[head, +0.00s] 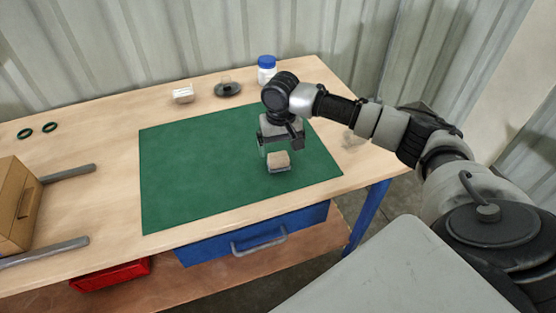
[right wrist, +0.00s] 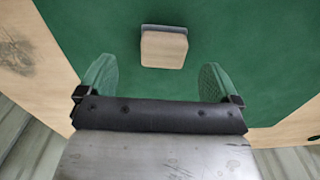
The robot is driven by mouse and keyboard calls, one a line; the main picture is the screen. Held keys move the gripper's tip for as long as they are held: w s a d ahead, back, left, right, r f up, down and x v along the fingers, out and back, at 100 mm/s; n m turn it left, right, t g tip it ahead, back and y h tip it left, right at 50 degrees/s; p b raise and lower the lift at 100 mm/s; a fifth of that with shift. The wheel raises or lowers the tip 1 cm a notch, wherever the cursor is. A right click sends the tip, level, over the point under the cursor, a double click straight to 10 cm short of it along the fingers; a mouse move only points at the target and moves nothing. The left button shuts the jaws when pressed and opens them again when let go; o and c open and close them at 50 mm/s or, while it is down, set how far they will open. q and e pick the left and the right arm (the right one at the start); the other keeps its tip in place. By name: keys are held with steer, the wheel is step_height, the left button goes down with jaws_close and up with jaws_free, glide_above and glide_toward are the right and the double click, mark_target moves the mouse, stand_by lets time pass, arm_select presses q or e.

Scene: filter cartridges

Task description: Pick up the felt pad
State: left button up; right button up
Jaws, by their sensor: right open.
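The felt pad (head: 279,161) looks like a small tan block with a thin grey layer along its lower edge. It lies on the green mat, near the mat's right part. In the right wrist view the pad (right wrist: 164,48) shows its tan top, with the grey layer along its far edge. My right gripper (head: 281,147) points down above the pad. Its green fingers stand wide apart and empty; in the right wrist view the pad lies ahead of the gripper (right wrist: 158,78), roughly centred between the fingers. My left gripper is not in view.
The green mat (head: 200,170) is otherwise clear.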

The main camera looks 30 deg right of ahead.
mark_target(279, 156)
steer(key=shift+w+f, duration=0.1)
steer(key=shift+f, duration=0.25)
step_height(279, 156, down, 4)
steer(key=shift+a+f, duration=0.15)
steer(key=shift+f, duration=0.05)
steer(key=shift+w+f, duration=0.1)
steer(key=shift+f, duration=0.15)
steer(key=shift+c, duration=1.6)
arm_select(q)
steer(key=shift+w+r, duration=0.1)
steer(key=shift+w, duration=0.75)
arm_select(e)
steer(key=c, duration=0.7)
